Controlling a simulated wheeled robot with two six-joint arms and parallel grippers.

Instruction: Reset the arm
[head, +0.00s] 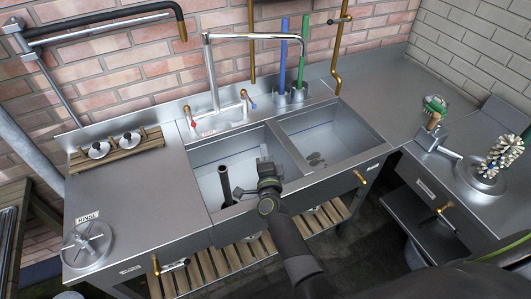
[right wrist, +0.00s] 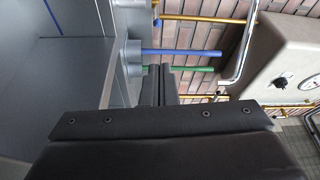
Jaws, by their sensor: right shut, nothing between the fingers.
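My right gripper (head: 268,172) hangs over the front of the double sink, near the divider between its two basins. In the right wrist view its dark fingers (right wrist: 159,84) are together with nothing between them. My left gripper shows in neither view.
The left basin (head: 208,190) holds an upright dark pipe (head: 225,186); the right basin (head: 345,140) looks empty. A tall faucet (head: 256,36) arches behind. Blue (head: 283,62) and green (head: 304,50) sticks stand in holders at the back. Brushes (head: 504,152) stand on the right counter (head: 385,82).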

